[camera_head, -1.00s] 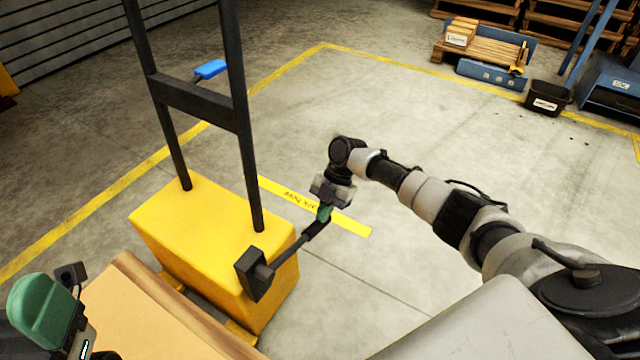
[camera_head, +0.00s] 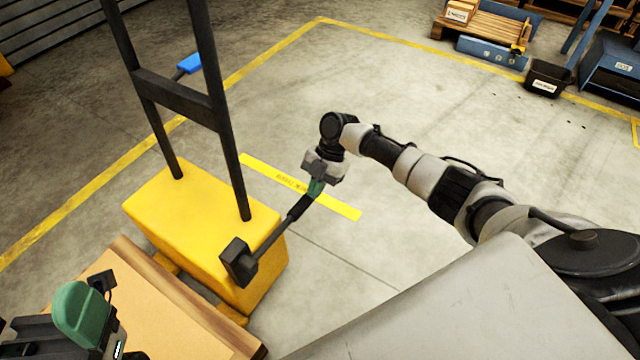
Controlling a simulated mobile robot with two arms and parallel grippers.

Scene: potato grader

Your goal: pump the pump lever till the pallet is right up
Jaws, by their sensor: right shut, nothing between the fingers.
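The black pump lever (camera_head: 273,239) juts out from a dark block (camera_head: 238,262) on the side of the yellow lift truck (camera_head: 200,225), slanting up to the right. My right gripper (camera_head: 316,187) is at the lever's outer end, its green fingers shut with nothing held between them. The fingers touch or nearly touch the lever tip; I cannot tell which. A tan board with a wooden edge (camera_head: 190,315) lies beside the truck at lower left; I cannot tell whether it is the pallet or its load. My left gripper (camera_head: 85,315), with green pads, is at lower left, its opening unclear.
The truck's black upright frame (camera_head: 180,97) rises at left, with a blue-tipped pedal or handle (camera_head: 190,64) behind it. Yellow lines (camera_head: 270,50) mark the floor. A black bin (camera_head: 547,78) and a loaded wooden pallet (camera_head: 490,30) stand far right. The middle floor is clear.

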